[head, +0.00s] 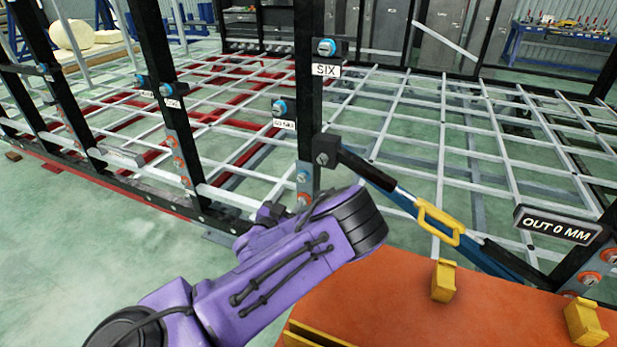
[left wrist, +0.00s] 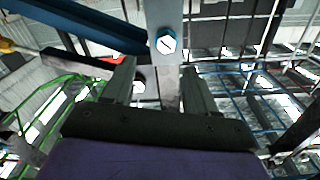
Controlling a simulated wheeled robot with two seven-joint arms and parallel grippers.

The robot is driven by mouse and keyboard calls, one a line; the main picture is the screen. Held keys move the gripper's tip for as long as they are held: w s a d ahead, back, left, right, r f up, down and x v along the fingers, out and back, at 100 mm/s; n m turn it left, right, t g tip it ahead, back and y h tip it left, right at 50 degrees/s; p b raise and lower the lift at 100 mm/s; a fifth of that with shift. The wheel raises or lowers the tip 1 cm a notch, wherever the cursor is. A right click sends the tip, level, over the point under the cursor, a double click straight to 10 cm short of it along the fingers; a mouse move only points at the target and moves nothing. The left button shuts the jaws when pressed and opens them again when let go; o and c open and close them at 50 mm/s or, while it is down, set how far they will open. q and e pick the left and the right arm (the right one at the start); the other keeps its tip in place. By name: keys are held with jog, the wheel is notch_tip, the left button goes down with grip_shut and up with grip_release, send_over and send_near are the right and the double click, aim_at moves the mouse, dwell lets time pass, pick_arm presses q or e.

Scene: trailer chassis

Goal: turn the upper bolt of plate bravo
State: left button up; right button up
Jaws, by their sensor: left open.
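A grey plate (head: 305,187) is on the black post beside my left gripper (head: 276,211). Its blue-ringed bolt (head: 302,177) shows above another bolt (head: 304,199). No label naming it bravo is readable. In the left wrist view, a grey plate (left wrist: 163,15) carries a blue-ringed bolt (left wrist: 166,41) with a slot-like line across its face. My left gripper (left wrist: 158,72) is open there, its fingers apart on either side below that bolt, with nothing seen between them gripped. A paler bolt (left wrist: 138,85) sits beside the left finger, partly hidden. My right gripper is not in view.
A blue and black strut with a yellow handle (head: 439,224) slopes down right from the post. An "OUT 0 MM" sign (head: 557,225) is at right. An orange surface with yellow blocks (head: 444,281) lies in front. Another post with a grey plate (head: 178,150) stands left.

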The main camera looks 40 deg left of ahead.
aim_at(301, 179)
pick_arm(q)
jog(key=x, duration=0.4)
jog(key=a+p+x, duration=0.1)
jog(key=x, duration=0.2)
jog(key=shift+w+a, duration=0.15)
jog(key=shift+w, duration=0.05)
jog(key=shift+w+r+p, duration=0.1)
jog(key=shift+w+p, duration=0.2)
jog(key=shift+w, duration=0.1)
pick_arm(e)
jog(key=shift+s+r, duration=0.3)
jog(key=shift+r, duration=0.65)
pick_arm(q)
jog(key=c, duration=1.1)
